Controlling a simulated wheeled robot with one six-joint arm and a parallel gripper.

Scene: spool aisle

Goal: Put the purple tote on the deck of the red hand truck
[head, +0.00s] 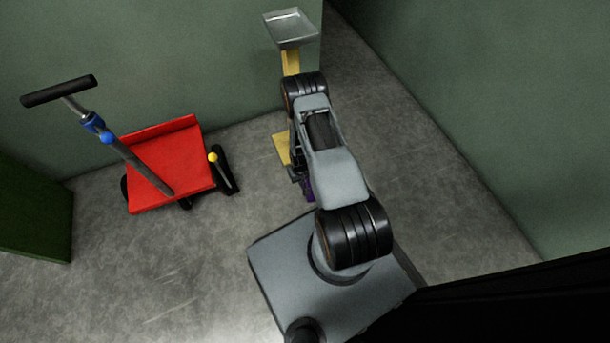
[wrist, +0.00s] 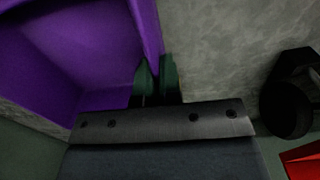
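The purple tote (wrist: 95,45) fills the upper left of the wrist view, with its open inside showing. My gripper (wrist: 156,75) has one dark green finger inside the tote's wall and one outside, close together with the wall between them. In the head view my arm hides most of the tote, and only a bit of purple (head: 309,190) shows. The red hand truck (head: 165,165) stands at the left with its deck empty. Its red edge (wrist: 303,160) also shows in the wrist view. I cannot tell whether the tote touches the floor.
A yellow stand (head: 291,62) with a grey tray top (head: 291,28) stands by the back wall, behind my arm. A dark green block (head: 35,210) is at the far left. Grey floor is clear between the hand truck and my base. Green walls close in behind and at the right.

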